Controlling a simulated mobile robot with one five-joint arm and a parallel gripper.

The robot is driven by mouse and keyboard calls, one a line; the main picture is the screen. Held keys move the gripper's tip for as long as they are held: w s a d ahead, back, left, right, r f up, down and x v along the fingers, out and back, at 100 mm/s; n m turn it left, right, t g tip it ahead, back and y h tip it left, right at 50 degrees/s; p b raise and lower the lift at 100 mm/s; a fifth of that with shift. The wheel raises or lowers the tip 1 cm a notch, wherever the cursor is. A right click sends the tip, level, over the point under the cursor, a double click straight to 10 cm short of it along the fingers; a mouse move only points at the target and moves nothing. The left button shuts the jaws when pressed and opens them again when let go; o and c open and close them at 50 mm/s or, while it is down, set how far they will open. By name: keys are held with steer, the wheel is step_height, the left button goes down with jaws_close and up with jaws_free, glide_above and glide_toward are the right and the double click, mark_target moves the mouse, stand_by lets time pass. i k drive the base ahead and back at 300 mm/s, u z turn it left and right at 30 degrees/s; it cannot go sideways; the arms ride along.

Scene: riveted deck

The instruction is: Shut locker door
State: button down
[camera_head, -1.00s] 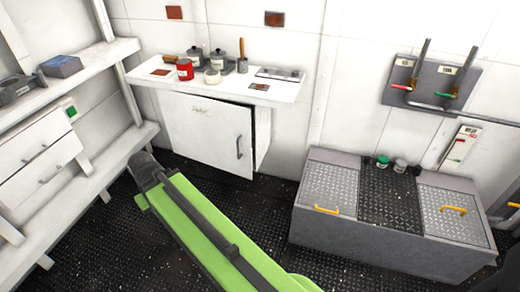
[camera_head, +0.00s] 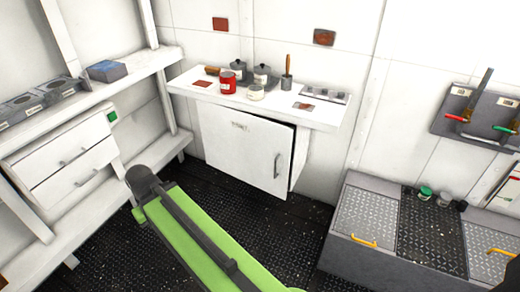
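The white locker (camera_head: 303,157) hangs under a white counter against the back wall. Its door (camera_head: 239,148) stands slightly ajar, with a dark gap along its right edge. A vertical grey handle (camera_head: 277,165) is on the door's right side. My green and dark arm reaches up from the bottom of the view toward the left of the locker, apart from the door. The arm's dark end shows, but no gripper fingers can be made out.
The counter (camera_head: 322,116) carries a red can (camera_head: 228,83), pots and a hob. White shelves with drawers (camera_head: 75,172) stand at left. A grey metal chest (camera_head: 358,190) stands at right. Dark riveted floor (camera_head: 297,225) is clear before the locker.

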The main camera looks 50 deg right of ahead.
mark_target(256, 152)
steer(key=u, duration=0.2)
steer(key=i, duration=1.2)
steer(key=z, duration=0.3)
